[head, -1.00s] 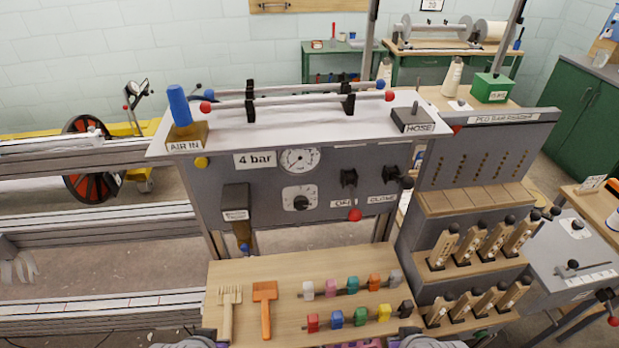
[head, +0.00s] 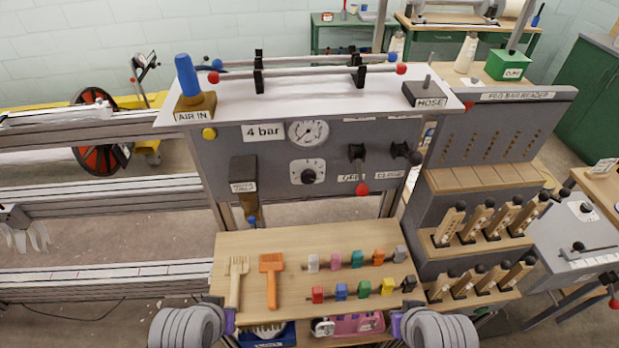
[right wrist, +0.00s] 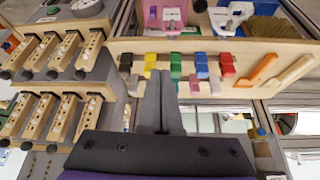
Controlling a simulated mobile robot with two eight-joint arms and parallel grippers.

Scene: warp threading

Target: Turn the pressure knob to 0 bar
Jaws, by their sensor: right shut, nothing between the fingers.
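The pressure knob (head: 309,176) is a small black knob on a white scale plate, on the front of the grey panel (head: 222,165). Its exact pointer setting is too small to read. A round white gauge (head: 308,132) sits above it, beside a "4 bar" label (head: 263,132). My right gripper (right wrist: 161,80) is shut and empty in the right wrist view, with colored blocks beyond its tips. It is away from the knob, which that view does not show. In the head view only arm parts show at the bottom edge; my left gripper is hidden.
A red-tipped lever (head: 362,188) and a black valve (head: 405,154) are right of the knob. A holder (head: 243,172) hangs left. Below, a wooden shelf (head: 245,246) carries a comb, an orange brush and colored blocks. Room before the knob looks clear.

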